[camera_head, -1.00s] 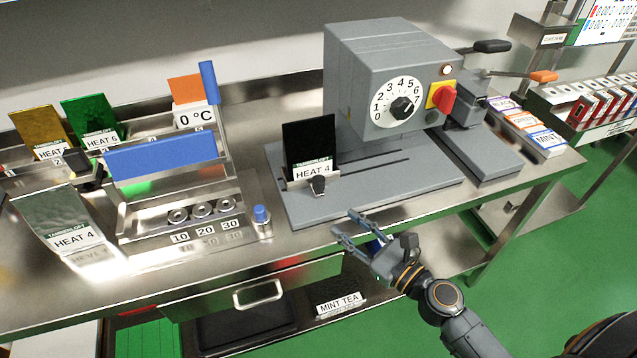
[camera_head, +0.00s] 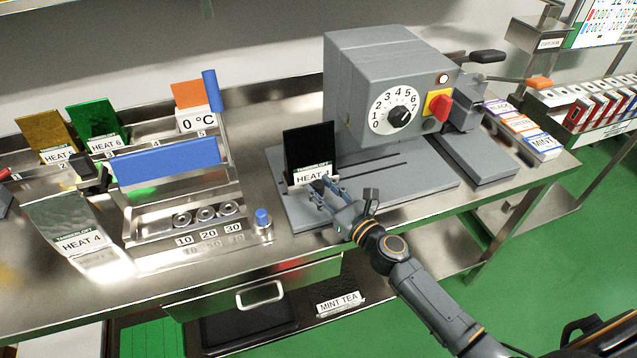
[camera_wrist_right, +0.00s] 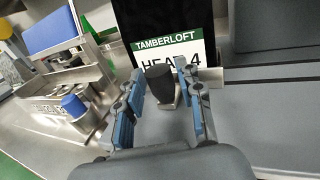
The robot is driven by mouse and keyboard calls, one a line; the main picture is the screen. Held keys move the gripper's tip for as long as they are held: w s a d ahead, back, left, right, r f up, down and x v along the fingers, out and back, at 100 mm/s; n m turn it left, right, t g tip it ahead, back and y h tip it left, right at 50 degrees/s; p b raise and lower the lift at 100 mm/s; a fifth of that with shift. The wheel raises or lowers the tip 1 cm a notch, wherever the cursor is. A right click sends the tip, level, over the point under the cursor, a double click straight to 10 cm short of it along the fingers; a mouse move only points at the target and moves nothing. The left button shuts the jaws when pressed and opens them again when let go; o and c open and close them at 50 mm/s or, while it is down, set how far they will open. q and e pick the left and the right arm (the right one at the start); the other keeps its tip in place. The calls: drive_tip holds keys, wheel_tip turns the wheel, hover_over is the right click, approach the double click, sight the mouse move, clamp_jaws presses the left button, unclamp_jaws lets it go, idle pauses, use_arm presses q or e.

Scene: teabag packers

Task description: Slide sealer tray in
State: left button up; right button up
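The grey sealer (camera_head: 350,95) stands on the bench with its dial, red switch and flat base (camera_head: 400,180). The sealer tray, at the left of the base, holds an upright black bag (camera_head: 309,150) labelled HEAT 4. A dark knob (camera_wrist_right: 160,84) stands at the front of the tray, before the label. My right gripper (camera_head: 319,189) is at this knob. In the right wrist view its blue-padded fingers (camera_wrist_right: 160,78) are spread on either side of the knob, with visible gaps, partly covering the label. I do not see my left gripper.
A blue-handled bag rack (camera_head: 168,160) and a small blue-topped knob (camera_head: 263,218) are left of the sealer.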

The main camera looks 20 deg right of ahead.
drive_tip(key=shift+w+a, duration=0.3)
drive_tip(key=shift+w, duration=0.35)
clamp_jaws()
drive_tip(key=shift+d, duration=0.15)
drive_tip(key=d+b, duration=0.1)
drive_tip(key=d, duration=0.4)
drive_tip(key=d+b, duration=0.1)
drive_tip(key=d, duration=0.4)
drive_tip(key=d+b, duration=0.1)
drive_tip(key=d, duration=0.4)
drive_tip(key=shift+w+f, duration=0.1)
drive_tip(key=shift+w, duration=0.15)
drive_tip(key=shift+d, duration=1.05)
